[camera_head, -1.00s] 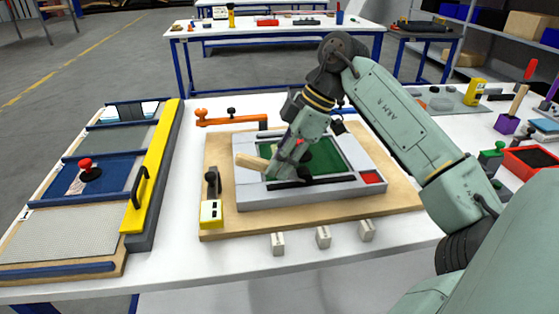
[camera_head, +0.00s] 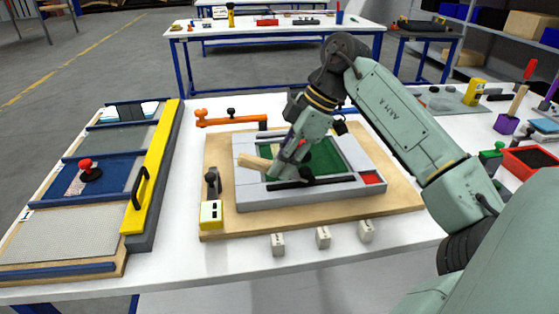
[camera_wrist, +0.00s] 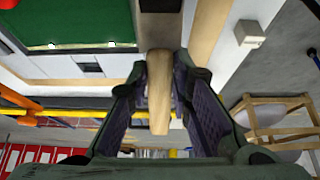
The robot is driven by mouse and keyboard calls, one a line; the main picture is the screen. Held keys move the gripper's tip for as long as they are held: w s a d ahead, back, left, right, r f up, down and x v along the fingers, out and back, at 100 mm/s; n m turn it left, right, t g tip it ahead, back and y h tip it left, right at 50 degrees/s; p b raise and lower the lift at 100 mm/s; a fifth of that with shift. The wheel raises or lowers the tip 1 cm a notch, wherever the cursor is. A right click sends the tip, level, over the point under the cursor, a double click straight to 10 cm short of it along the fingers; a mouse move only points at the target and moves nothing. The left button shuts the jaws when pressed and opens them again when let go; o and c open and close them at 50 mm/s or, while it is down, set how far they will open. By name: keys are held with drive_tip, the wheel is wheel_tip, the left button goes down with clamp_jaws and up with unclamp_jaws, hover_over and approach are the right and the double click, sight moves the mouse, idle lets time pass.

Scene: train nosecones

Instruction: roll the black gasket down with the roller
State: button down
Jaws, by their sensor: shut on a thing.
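My gripper (camera_head: 277,166) is over the left front part of a grey frame (camera_head: 246,193) with a green panel (camera_head: 325,157) inside. It is shut on the roller's pale wooden handle (camera_head: 252,162), which sticks out to the left. In the wrist view the handle (camera_wrist: 159,85) lies between both fingers, with a dark grey part beyond it at the top edge. The roller's working end is mostly hidden in the head view. The black gasket (camera_head: 312,182) seems to be the dark strip along the frame's front side; whether the roller touches it, I cannot tell.
The frame rests on a wooden board (camera_head: 225,225). A yellow-based clamp (camera_head: 211,213) stands at its left, an orange bar (camera_head: 230,120) behind. Several small pale blocks (camera_head: 278,244) line the front. A tray (camera_head: 65,235) with a yellow rail (camera_head: 155,165) lies left. Tools crowd the right.

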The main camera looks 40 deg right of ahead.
drive_tip(key=shift+s+d, duration=0.35)
drive_tip(key=shift+d, duration=0.25)
drive_tip(key=shift+d, duration=0.15)
drive_tip(key=shift+s+f, duration=0.1)
idle(0.9)
drive_tip(key=shift+p, duration=0.3)
drive_tip(key=shift+s+d, duration=0.1)
drive_tip(key=shift+d, duration=0.1)
drive_tip(key=shift+s+d+p, duration=0.35)
drive_tip(key=shift+s+d, duration=0.05)
drive_tip(key=shift+d, duration=0.3)
idle(0.3)
